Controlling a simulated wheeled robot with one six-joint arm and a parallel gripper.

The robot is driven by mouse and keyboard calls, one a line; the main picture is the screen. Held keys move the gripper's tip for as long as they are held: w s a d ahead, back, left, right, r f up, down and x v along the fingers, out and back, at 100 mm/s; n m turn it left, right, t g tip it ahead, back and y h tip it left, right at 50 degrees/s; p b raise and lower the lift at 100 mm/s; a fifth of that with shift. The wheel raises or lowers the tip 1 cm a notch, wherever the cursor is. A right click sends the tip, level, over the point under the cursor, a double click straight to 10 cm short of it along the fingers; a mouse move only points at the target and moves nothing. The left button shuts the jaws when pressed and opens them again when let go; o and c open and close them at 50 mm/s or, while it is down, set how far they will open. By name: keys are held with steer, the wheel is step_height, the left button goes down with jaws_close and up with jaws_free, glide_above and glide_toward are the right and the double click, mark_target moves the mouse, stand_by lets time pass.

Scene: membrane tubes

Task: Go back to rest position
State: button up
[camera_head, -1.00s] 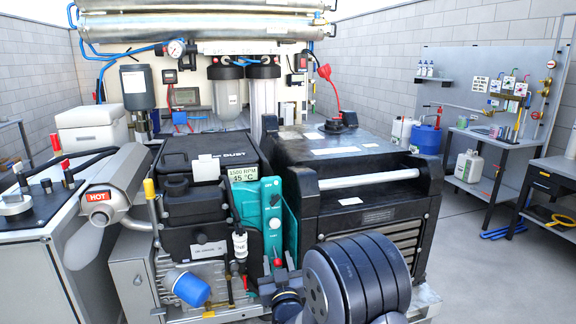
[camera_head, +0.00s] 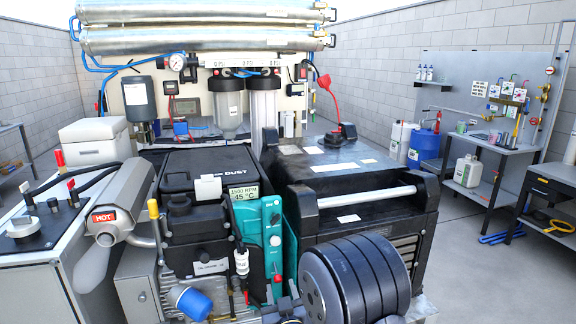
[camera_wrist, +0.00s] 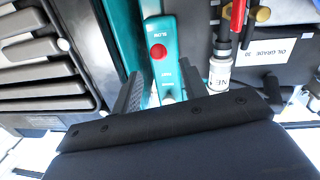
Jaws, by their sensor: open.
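My gripper (camera_wrist: 158,92) is at the centre of the wrist view, its dark fingers apart with nothing between them. Beyond it is a teal control panel (camera_wrist: 164,60) with a red button. That teal panel also shows in the head view (camera_head: 273,228), on the front of the engine. Two silver membrane tubes (camera_head: 205,40) lie across the top, well away from my gripper.
A silver exhaust marked HOT (camera_head: 118,205) is at the left.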

steer(key=shift+t+y, duration=0.3)
steer(key=shift+t, duration=0.4)
steer(key=s+b, duration=0.1)
steer(key=b, duration=0.1)
steer(key=s+f+b, duration=0.1)
steer(key=b, duration=0.2)
steer(key=s+b, duration=0.1)
steer(key=b, duration=0.1)
steer(key=shift+s+d+f+b, duration=0.3)
steer(key=shift+s+d, duration=0.1)
